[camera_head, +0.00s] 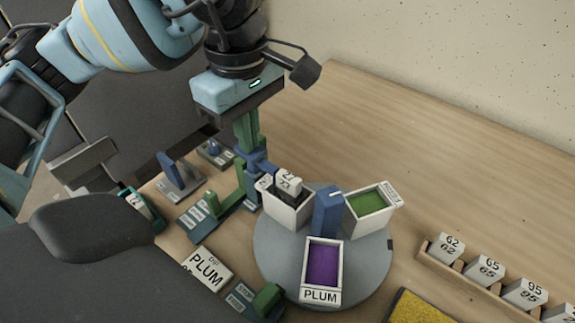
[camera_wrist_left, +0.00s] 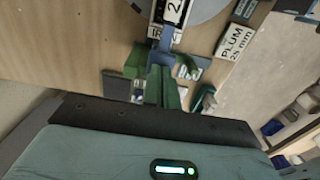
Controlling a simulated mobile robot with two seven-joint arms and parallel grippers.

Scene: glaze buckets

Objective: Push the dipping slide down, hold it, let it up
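The dipping slide (camera_head: 257,166) is a blue piece on a green upright post, with an arm reaching over a white bucket (camera_head: 287,208). A white numbered tile (camera_head: 289,183) hangs at that bucket's mouth, its lower part hidden inside. My left gripper (camera_head: 248,143) points down with its green fingers together, right above the slide's blue top; they seem to touch it. In the left wrist view the fingers (camera_wrist_left: 162,78) lie close together beside the blue slide (camera_wrist_left: 167,45), and the tile (camera_wrist_left: 173,10) shows past it. My right gripper is not in view.
The grey turntable (camera_head: 270,265) also carries a purple PLUM bucket (camera_head: 322,265), a green-glaze bucket (camera_head: 369,205) and a blue centre post (camera_head: 327,210). A PLUM card (camera_head: 207,268) lies front left. A rack of numbered tiles (camera_head: 490,270) and a yellow sponge (camera_head: 420,309) stand right. The back table is clear.

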